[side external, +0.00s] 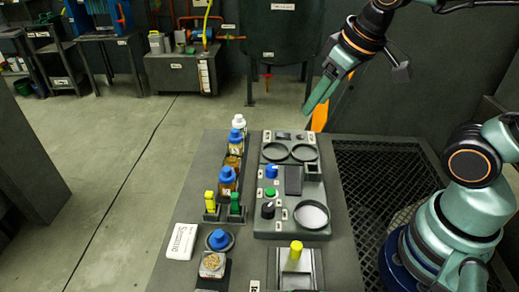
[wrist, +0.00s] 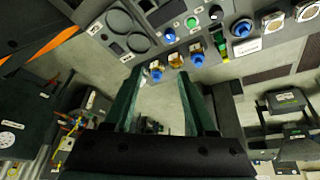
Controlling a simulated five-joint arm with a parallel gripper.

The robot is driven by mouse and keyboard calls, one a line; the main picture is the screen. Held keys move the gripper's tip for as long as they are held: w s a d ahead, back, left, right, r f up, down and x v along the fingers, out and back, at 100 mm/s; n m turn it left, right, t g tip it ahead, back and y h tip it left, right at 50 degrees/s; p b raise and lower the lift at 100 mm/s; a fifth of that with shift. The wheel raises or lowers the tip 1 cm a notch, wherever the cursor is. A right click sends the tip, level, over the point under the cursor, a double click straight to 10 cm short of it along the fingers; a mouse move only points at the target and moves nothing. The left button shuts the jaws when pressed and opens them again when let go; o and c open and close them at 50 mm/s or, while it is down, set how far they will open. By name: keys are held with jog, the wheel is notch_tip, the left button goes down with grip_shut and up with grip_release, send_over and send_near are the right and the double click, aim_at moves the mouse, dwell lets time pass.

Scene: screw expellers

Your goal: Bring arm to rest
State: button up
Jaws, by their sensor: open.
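My gripper (side external: 322,94) is raised above the far right part of the table (side external: 190,210) in the side view. Its green fingers point down and to the left. It is open and empty, apart from every object. The grey panel (side external: 262,212) on the table holds round recesses and blue, green and black knobs. It also shows at the top of the wrist view (wrist: 165,58).
Bottles with blue caps (side external: 227,176) stand left of the panel. A yellow cylinder (side external: 295,250) stands upright in a grey holder at the near edge. A white box (side external: 182,241) lies at the left. A dark tank (side external: 275,45) stands behind. Mesh (side external: 375,185) lies right of the table.

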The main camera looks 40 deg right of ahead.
jog(key=shift+s+d+m+t, duration=0.15)
jog(key=shift+s+d+m, duration=0.25)
jog(key=shift+d, duration=0.25)
jog(key=shift+s+d+m+t, duration=0.15)
jog(key=shift+s+d+m, duration=0.2)
jog(key=shift+d, duration=0.25)
